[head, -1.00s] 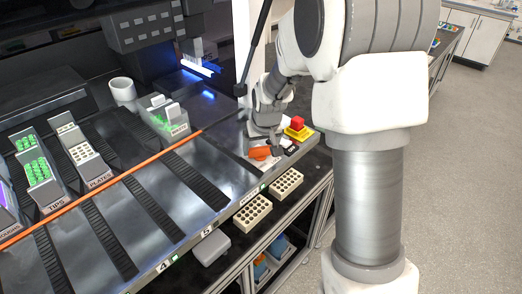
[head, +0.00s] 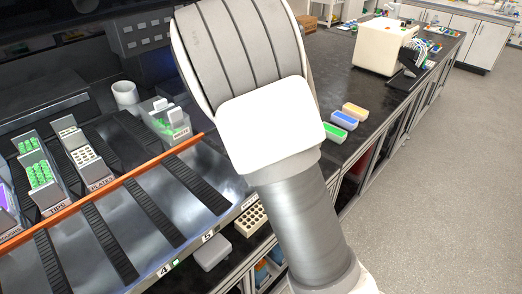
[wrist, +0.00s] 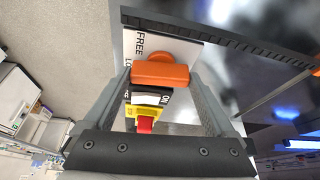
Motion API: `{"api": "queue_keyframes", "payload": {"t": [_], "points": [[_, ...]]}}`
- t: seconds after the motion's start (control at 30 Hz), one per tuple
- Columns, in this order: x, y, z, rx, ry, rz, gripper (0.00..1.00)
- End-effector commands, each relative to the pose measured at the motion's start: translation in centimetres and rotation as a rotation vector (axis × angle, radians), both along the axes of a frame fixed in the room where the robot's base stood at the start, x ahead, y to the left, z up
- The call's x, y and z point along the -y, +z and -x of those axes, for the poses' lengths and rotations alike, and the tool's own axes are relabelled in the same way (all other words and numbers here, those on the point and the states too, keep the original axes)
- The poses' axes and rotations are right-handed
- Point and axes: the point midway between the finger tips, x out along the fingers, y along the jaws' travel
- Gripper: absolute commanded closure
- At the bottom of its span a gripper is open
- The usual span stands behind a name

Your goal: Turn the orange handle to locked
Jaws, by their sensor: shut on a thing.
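The orange handle (wrist: 160,75) shows in the wrist view, lying across the picture on a white plate (wrist: 185,50), with its round hub just above. My gripper (wrist: 161,78) has one finger at each end of the handle and is shut on it. The word FREE is readable on the plate above left of the handle. A second word beginning LO is partly covered by my finger and the handle. I cannot tell exactly which mark the handle points to. In the head view my own arm hides the handle and gripper.
A yellow block with a red button (wrist: 145,122) and a black switch sit close below the handle in the wrist view. In the head view, an orange rail (head: 100,185) crosses the deck with its racks. Colored boxes (head: 340,120) stand on the bench right of my arm.

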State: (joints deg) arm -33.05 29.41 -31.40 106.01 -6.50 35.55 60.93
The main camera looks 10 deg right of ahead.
Motion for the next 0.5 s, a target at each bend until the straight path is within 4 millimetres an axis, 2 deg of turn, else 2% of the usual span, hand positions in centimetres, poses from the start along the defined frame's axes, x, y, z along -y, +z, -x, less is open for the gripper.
{"api": "queue_keyframes", "payload": {"t": [0.2,0.5], "points": [[-0.13,0.01,-0.06,0.000,-0.092,-0.001,0.66],[-0.11,-0.04,-0.04,-0.001,-0.137,-0.002,0.66]]}}
